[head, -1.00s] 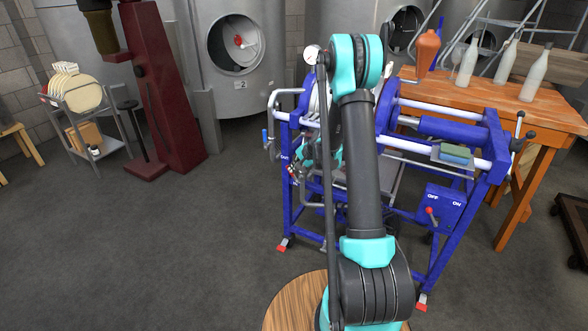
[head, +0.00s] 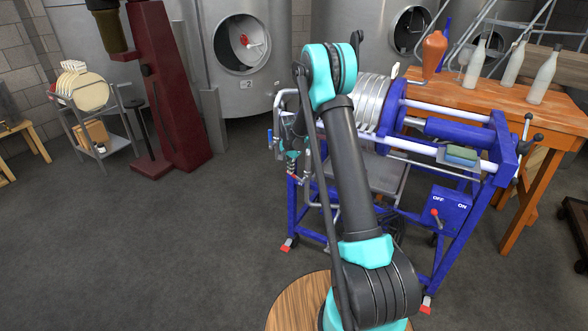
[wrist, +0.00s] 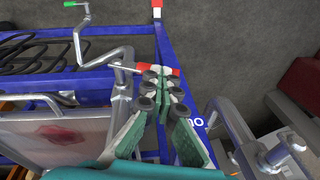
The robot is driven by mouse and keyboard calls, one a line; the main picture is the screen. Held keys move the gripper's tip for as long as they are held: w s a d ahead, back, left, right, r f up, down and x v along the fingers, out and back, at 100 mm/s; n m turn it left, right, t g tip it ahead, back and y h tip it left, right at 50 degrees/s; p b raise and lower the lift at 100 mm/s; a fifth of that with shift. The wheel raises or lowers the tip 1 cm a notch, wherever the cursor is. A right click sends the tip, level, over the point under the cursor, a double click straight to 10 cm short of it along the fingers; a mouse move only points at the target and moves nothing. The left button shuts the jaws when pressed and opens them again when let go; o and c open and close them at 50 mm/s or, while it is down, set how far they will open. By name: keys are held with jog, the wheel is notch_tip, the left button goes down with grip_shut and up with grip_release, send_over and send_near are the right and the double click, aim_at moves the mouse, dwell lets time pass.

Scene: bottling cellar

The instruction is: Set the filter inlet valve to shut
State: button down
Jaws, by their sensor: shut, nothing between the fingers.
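The blue-framed filter (head: 446,216) stands ahead, with silver plates (head: 370,103) and pipes at its left end. In the wrist view, a red valve handle (wrist: 172,71) sits on a short lever from a silver pipe (wrist: 122,98), lying roughly crosswise. My gripper (wrist: 160,76) is shut and empty, its fingertips right at this handle; I cannot tell whether they touch. In the head view my gripper (head: 292,166) is small and partly lost among the pipes. A blue handle (head: 269,138) shows at the filter's left. Which valve is the inlet is not readable here.
An OFF/ON switch box (head: 447,207) is on the filter. A bottle table (head: 555,112) is at right.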

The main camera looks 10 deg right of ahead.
jog(key=shift+w+a+f+g+h, duration=0.25)
jog(key=shift+a+f+g+h, duration=0.1)
jog(key=shift+f+h, duration=0.15)
jog(key=shift+w+a+f+g+h, duration=0.25)
jog(key=shift+a+f+g+h, duration=0.15)
jog(key=shift+f, duration=0.2)
